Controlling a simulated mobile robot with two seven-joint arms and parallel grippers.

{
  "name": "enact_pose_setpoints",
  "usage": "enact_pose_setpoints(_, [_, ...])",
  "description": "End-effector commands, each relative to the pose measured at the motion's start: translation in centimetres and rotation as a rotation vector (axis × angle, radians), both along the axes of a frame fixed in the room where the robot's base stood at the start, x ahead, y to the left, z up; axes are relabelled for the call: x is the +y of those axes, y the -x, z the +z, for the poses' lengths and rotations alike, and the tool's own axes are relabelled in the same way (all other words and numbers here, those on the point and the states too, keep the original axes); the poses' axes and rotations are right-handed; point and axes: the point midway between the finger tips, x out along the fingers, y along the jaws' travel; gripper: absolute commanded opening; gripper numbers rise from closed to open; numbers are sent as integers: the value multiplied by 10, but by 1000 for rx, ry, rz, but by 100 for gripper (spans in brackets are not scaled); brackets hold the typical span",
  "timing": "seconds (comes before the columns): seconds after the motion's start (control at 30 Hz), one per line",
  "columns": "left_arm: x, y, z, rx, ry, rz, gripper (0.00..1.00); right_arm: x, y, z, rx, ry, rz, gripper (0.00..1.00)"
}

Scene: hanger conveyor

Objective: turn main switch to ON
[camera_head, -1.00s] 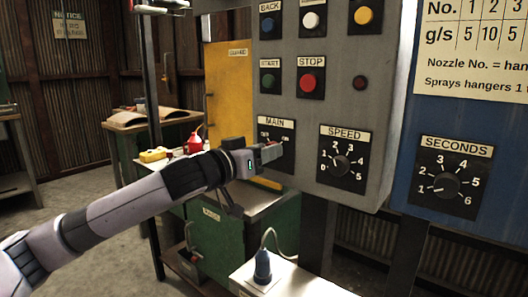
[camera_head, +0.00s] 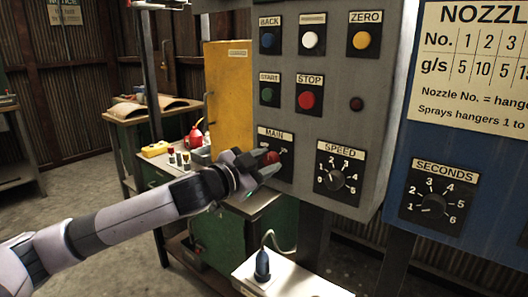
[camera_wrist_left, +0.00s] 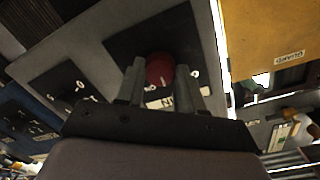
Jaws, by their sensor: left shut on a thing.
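The main switch is a red knob (camera_head: 270,157) on a black plate labelled MAIN (camera_head: 275,135), low on the left of the grey control panel (camera_head: 327,123). My left gripper (camera_head: 268,166) is at the knob, its two fingers on either side of it. In the left wrist view the red knob (camera_wrist_left: 160,69) sits between the fingertips of my left gripper (camera_wrist_left: 161,80), which is shut on it. The fingers cover part of the knob and plate, and I cannot read where the knob points. My right gripper is not in view.
The SPEED dial (camera_head: 336,180) is close on the right of the main switch. START (camera_head: 269,91) and STOP (camera_head: 309,99) buttons are above. A blue plug (camera_head: 262,264) stands on a white box below.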

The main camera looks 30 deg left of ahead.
Motion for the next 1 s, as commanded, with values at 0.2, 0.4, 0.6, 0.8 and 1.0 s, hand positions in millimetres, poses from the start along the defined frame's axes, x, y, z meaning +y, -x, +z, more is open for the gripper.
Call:
enact_pose_setpoints(0.2, [-1, 0, 4, -16, -205, -1, 7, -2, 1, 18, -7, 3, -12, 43])
enact_pose_setpoints(0.4, [-2, 0, 4, -31, -393, -2, 7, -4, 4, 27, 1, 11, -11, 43])
enact_pose_setpoints(0.6, [-2, 0, 3, -45, -558, -2, 7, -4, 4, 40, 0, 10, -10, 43])
enact_pose_setpoints(0.8, [-2, 0, 2, -54, -682, -1, 7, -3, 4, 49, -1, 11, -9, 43])
enact_pose_setpoints(1.0, [-2, 0, 1, -60, -760, -1, 7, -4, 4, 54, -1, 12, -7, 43])
